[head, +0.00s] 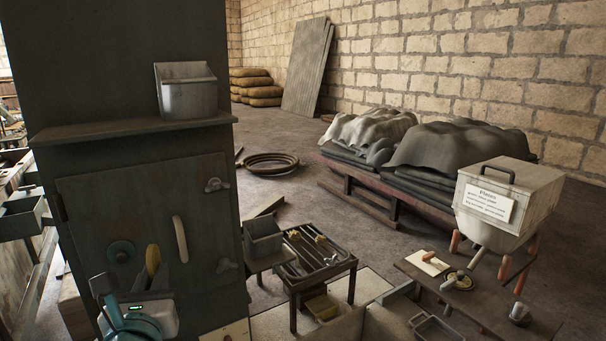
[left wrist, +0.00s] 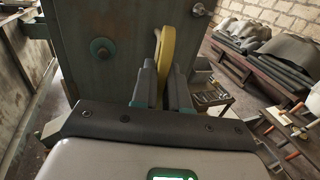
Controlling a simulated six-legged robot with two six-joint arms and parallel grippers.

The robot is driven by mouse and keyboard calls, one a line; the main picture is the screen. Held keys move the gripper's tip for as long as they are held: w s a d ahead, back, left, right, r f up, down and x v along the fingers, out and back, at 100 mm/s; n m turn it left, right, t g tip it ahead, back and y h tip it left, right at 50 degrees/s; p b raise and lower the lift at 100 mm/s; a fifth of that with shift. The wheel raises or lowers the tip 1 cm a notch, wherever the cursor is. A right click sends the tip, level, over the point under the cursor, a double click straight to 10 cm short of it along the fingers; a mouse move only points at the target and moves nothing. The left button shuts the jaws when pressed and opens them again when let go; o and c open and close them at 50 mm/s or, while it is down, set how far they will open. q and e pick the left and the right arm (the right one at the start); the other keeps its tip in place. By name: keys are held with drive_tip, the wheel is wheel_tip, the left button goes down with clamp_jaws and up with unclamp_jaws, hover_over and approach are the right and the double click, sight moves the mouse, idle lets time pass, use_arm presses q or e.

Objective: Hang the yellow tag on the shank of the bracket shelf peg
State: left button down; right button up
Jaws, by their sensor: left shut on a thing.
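The yellow tag (left wrist: 166,48) stands upright between the fingers of my left gripper (left wrist: 163,82) in the left wrist view, seen nearly edge-on. My left gripper is shut on its lower part. In the head view the tag (head: 153,260) shows above the left gripper (head: 148,287), in front of the dark cabinet door. A round teal disc (head: 121,252) with a dark centre is on the door, left of the tag; it also shows in the left wrist view (left wrist: 102,48). I cannot tell which fitting is the bracket shelf peg. My right gripper is not in view.
The dark cabinet (head: 95,205) has a pale handle (head: 180,238) and wing latches (head: 216,185). A grey bin (head: 187,98) stands on its shelf (head: 120,131). A low table (head: 320,272) and a workbench (head: 490,300) stand to the right.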

use_arm(q)
drive_tip(key=w+d+f+m+h+b, duration=0.1)
drive_tip(key=d+f+h+b, duration=0.1)
drive_tip(key=f, duration=1.3)
drive_tip(key=w+d+f+m+h+b, duration=0.1)
drive_tip(key=f+b, duration=0.3)
drive_tip(key=f, duration=1.2)
drive_tip(key=shift+w+d+m+h+b, duration=0.15)
drive_tip(key=shift+d+m+h+b, duration=0.25)
drive_tip(key=shift+d, duration=0.45)
